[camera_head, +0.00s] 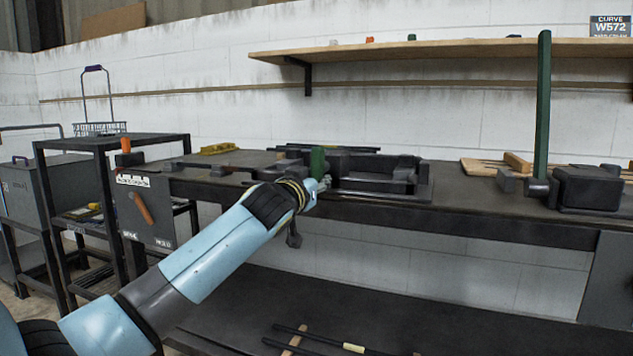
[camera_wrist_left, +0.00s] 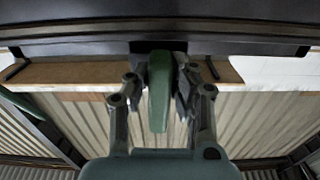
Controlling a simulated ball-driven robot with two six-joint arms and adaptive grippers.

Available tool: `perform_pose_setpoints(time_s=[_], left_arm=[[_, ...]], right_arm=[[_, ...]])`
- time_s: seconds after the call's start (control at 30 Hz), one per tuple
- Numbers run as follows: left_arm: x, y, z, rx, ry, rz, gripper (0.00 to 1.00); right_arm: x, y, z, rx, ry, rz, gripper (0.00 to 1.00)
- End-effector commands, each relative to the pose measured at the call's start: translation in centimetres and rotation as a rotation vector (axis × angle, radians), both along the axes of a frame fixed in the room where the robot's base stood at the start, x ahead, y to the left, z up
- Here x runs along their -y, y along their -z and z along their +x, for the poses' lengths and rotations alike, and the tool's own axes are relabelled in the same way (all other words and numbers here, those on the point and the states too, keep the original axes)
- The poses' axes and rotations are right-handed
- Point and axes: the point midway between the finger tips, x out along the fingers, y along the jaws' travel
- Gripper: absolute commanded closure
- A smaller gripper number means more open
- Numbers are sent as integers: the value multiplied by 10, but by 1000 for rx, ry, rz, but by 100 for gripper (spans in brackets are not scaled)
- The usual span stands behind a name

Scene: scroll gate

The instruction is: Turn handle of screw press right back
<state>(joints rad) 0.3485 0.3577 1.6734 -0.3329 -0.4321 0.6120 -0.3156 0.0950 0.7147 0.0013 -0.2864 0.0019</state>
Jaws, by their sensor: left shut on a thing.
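My left gripper (camera_head: 318,185) is at the front edge of the workbench, beside a dark machine (camera_head: 375,177). It is shut on a short green handle (camera_head: 318,158), whose top shows above the fingers. In the left wrist view the same green handle (camera_wrist_left: 158,100) lies between the two fingers of the gripper (camera_wrist_left: 160,78). A second, long green handle (camera_head: 542,110) stands upright at the right, on a dark block-shaped machine (camera_head: 590,188). I cannot tell from the labels which machine is the right screw press. My right gripper is not in view.
A wooden shelf (camera_head: 450,48) runs along the white wall above the bench (camera_head: 480,215). A wooden pallet-like piece (camera_head: 482,167) lies between the machines. A black side table (camera_head: 110,142) stands at left. Rods (camera_head: 330,343) lie on the lower shelf.

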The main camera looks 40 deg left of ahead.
Motion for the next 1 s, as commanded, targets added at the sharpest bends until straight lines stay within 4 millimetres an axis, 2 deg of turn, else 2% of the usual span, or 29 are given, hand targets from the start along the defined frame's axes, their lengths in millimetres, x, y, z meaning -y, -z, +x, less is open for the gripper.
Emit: perform_pose_setpoints(time_s=[0.03, 0.07, 0.23, 0.5, 0.63, 1.0], left_arm=[[0, 5, -1, -9, -1, -3, 100], [0, 5, -1, -9, -1, -3, 78], [0, 4, -1, -7, -1, -2, 56], [0, 2, -1, -3, 0, 0, 56], [3, 2, -12, -4, 0, 3, 56], [21, 3, -88, -6, 1, 3, 56]], right_arm=[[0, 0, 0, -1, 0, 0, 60], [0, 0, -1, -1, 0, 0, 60], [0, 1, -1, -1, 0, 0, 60], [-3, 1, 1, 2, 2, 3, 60], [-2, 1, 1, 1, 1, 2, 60], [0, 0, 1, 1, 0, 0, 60]])
